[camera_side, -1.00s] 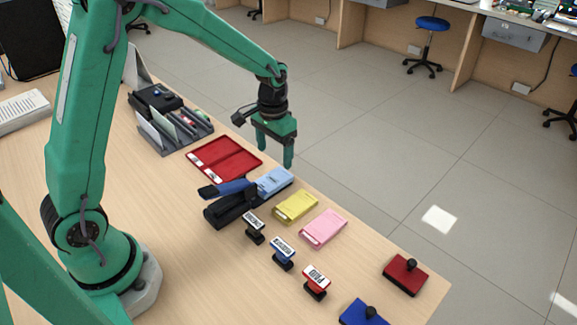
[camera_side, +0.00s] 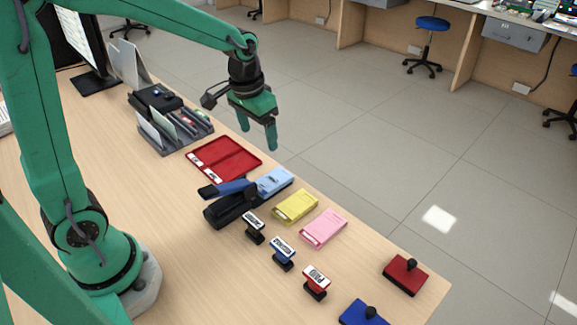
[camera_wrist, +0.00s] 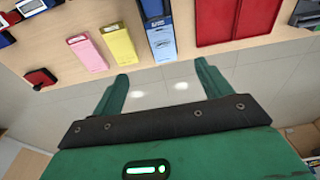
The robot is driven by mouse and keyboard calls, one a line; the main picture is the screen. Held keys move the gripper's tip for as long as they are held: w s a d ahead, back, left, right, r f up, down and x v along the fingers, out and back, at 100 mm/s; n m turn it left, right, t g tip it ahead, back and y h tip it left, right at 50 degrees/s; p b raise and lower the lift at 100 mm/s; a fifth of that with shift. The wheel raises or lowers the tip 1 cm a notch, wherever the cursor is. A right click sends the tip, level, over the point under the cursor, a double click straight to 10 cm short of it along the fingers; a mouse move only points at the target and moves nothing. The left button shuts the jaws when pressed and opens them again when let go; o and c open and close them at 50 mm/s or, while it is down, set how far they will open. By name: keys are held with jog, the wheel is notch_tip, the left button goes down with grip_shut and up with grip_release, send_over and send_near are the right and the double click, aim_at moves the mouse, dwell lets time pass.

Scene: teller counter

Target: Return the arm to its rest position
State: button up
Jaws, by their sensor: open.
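My gripper (camera_side: 258,133) is open and empty, raised in the air above the far edge of the counter, beyond the red tray. In the wrist view my gripper (camera_wrist: 160,88) shows both fingers spread apart, with only floor between them. My green arm reaches from its base at the left of the side view. The wooden counter (camera_side: 150,215) lies below, and nothing touches the fingers.
A red tray (camera_side: 243,165), blue pack (camera_side: 275,181), yellow pack (camera_side: 295,206), pink pack (camera_side: 324,228) and black stapler (camera_side: 228,208) lie along the counter. Several stamps (camera_side: 282,254) and two ink pads, one red (camera_side: 405,276), stand nearer. An organizer (camera_side: 172,130) and monitor (camera_side: 82,40) are behind.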

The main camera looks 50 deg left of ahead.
jog(key=s+r+t, duration=0.2)
jog(key=s+r, duration=0.2)
jog(key=s, duration=0.4)
jog(key=s+r+t, duration=0.2)
jog(key=s+r, duration=0.2)
jog(key=s, duration=0.4)
jog(key=shift+s+d, duration=0.2)
jog(key=shift+d, duration=0.1)
jog(key=shift+w, duration=0.1)
jog(key=w+f+g, duration=0.2)
jog(key=w+f, duration=0.3)
jog(key=w, duration=0.1)
jog(key=w+f+g, duration=0.1)
jog(key=w+f, duration=0.4)
jog(key=w, duration=0.2)
jog(key=w+a+f+g, duration=0.1)
jog(key=w+f+g, duration=0.1)
jog(key=w+f, duration=0.3)
jog(key=shift+w+f+g, duration=0.3)
jog(key=shift+w+f, duration=0.1)
jog(key=shift+w, duration=0.25)
jog(key=shift+w+f, duration=0.1)
jog(key=shift+f, duration=0.15)
jog(key=shift+f, duration=0.15)
